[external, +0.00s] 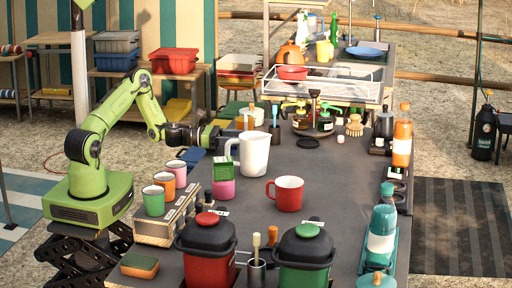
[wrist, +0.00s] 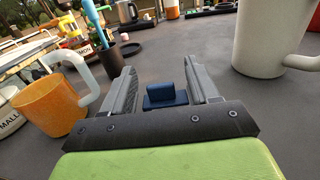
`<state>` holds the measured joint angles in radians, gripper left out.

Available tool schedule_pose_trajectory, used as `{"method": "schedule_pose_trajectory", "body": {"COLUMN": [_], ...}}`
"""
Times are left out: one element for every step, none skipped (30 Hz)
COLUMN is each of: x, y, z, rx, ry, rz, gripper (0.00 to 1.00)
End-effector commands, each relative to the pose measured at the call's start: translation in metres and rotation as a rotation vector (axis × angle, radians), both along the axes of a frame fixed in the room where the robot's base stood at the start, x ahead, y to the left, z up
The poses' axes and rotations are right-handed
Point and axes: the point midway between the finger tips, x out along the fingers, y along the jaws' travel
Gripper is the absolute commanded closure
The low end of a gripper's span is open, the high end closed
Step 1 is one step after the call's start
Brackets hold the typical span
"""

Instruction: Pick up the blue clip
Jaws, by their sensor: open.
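The blue clip (wrist: 166,96) is a small dark-blue block with a raised upright part, on the grey table top in the wrist view. It sits between the two grey fingers of my gripper (wrist: 160,68), which are apart with a gap on each side of it. I cannot tell whether the fingers reach fully down around it. In the external view my gripper (external: 222,134) is low over the table's left edge, just left of the white pitcher (external: 255,154). I cannot make out the clip in that view.
The white pitcher stands close on the right in the wrist view (wrist: 268,40). An orange mug (wrist: 52,103) with a pale handle stands at the left, near a dark cup holding a blue-handled brush (wrist: 92,22). A red mug (external: 288,194) stands nearer the front.

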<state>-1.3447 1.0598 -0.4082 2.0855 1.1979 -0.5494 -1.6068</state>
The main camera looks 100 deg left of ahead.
Motion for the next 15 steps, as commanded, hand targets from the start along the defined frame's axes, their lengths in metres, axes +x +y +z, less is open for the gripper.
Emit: {"method": "schedule_pose_trajectory", "body": {"x": [0.0076, 0.0108, 0.0135, 0.0145, 0.0148, 0.0147, 0.0145, 0.0145, 0.0144, 0.0144, 0.0143, 0.0143, 0.0142, 0.0142, 0.0142], "y": [0.0006, 0.0011, 0.0017, 0.0020, 0.0022, 0.0024, 0.0024, 0.0024, 0.0022, 0.0022, 0.0022, 0.0022, 0.0022, 0.0022, 0.0022], "z": [-0.0002, 0.0000, 0.0000, 0.0000, 0.0001, 0.0002, 0.0002, 0.0002, 0.0003, 0.0003, 0.0003, 0.0003, 0.0003, 0.0003, 0.0003], "rx": [0.004, 0.002, 0.002, 0.001, -0.001, -0.001, -0.002, -0.002, -0.002, -0.001, -0.001, -0.001, -0.001, -0.001, -0.001], "ry": [0.000, -0.001, 0.000, 0.000, 0.000, 0.000, 0.000, 0.000, 0.000, 0.000, 0.000, 0.000, 0.000, 0.000, 0.000], "rz": [-0.002, -0.001, 0.000, 0.001, 0.002, 0.002, 0.002, 0.002, 0.002, 0.002, 0.002, 0.001, 0.001, 0.001, 0.001], "gripper": [0.40, 0.40, 0.40, 0.40, 0.40, 0.40, 0.40, 0.40, 0.40, 0.44, 0.48, 0.54, 0.59, 0.63, 0.70]}}
